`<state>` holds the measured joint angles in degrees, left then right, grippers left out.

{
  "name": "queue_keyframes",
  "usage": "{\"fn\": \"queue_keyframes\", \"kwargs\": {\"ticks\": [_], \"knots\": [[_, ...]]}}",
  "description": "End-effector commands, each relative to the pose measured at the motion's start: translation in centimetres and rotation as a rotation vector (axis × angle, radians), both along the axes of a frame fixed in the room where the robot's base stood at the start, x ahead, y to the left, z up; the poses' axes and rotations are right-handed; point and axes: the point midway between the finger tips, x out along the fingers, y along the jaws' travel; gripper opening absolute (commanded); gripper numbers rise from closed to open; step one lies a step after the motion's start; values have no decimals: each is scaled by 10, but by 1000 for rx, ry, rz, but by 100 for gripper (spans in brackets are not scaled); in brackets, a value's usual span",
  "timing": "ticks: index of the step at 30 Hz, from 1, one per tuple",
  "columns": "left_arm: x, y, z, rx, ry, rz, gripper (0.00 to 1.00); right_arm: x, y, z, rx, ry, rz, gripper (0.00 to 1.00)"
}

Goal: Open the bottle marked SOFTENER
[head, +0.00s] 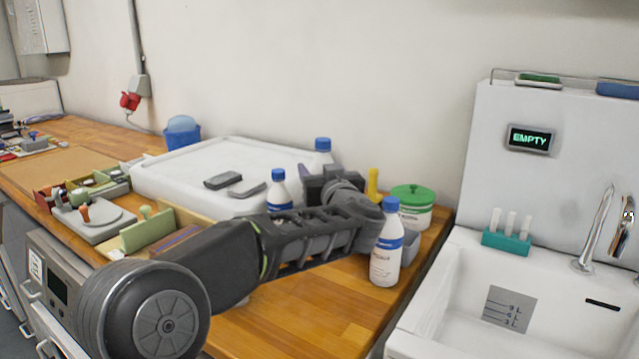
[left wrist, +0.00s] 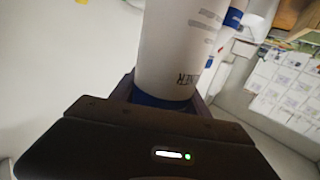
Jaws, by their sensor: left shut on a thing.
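A white bottle with a blue cap (head: 322,145) stands at the back, partly hidden by my left gripper (head: 318,186). In the left wrist view a white bottle (left wrist: 180,50) with a blue part low in the picture fills the space at the jaws. Its label is upside down and only a few end letters, seemingly "NER", show. My left gripper is shut on this bottle near the blue part; the fingertips are mostly hidden. Two more blue-capped white bottles stand by my arm, one on its left (head: 279,190) and one at the front right (head: 387,250). Their labels are too small to read.
A large white tray (head: 160,185) lies behind my arm. A green-lidded tub (head: 412,205) and a yellow object (head: 373,183) stand right of the gripper. A sink (head: 470,300) lies at the right. The wooden counter front (head: 300,315) is clear.

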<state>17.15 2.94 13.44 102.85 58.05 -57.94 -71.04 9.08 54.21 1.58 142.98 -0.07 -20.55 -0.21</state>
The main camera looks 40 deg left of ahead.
Motion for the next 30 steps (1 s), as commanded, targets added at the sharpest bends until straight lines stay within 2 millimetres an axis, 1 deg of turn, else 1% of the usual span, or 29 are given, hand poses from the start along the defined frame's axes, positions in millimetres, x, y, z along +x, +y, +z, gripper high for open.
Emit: {"fn": "queue_keyframes", "kwargs": {"ticks": [1, 17, 18, 30], "knots": [[0, 0, 2, 0, -1, 0, 0, 0, 0, 1, 0, 0, 0, 36], [0, 0, 2, 0, -1, 0, 0, 0, 0, 0, 0, 0, 0, 36], [0, 0, 2, 1, -1, 0, 53, 0, 0, 0, 0, 0, 0, 36], [0, 0, 2, 0, -1, 0, 20, 0, 0, 0, 0, 0, 0, 36]]}}
